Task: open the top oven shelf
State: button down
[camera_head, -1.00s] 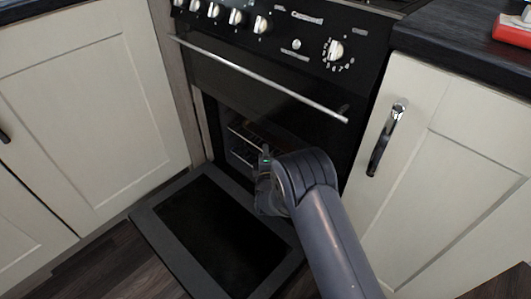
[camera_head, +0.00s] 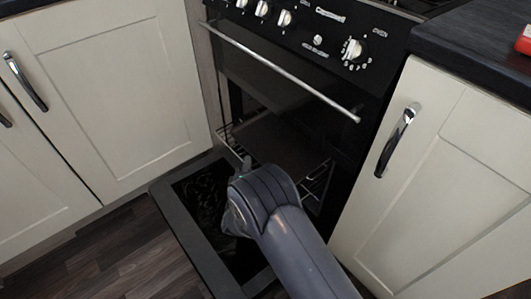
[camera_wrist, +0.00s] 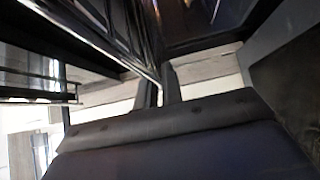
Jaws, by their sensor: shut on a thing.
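The oven (camera_head: 290,75) is black, and its lower door (camera_head: 180,220) is folded down flat near the floor. The oven shelf (camera_head: 318,182) is a wire rack that sticks out of the opening over the door, with a dark flat surface (camera_head: 275,142) inside its frame. My gripper (camera_head: 243,165) is at the shelf's front edge, and my wrist partly hides that edge. In the wrist view the two fingers (camera_wrist: 160,88) are close together at the end of a long thin shelf bar (camera_wrist: 110,45). They are shut on the shelf's front.
A silver bar handle (camera_head: 285,70) runs across the closed upper oven door, above the shelf. Cream cupboards stand close on the left (camera_head: 115,85) and right (camera_head: 450,180), each with a chrome handle. Wooden floor (camera_head: 105,250) is clear at the lower left.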

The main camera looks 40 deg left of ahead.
jog(key=s, duration=0.1)
jog(key=s+a, duration=0.1)
jog(key=s, duration=0.3)
jog(key=shift+s+a, duration=0.2)
jog(key=shift+a, duration=0.1)
jog(key=c, duration=1.6)
grip_release()
jog(key=shift+o, duration=0.2)
jog(key=p+v, duration=0.3)
jog(key=v, duration=0.7)
jog(key=shift+s+d+p, duration=0.15)
jog(key=shift+s+p, duration=0.2)
jog(key=shift+p, duration=0.05)
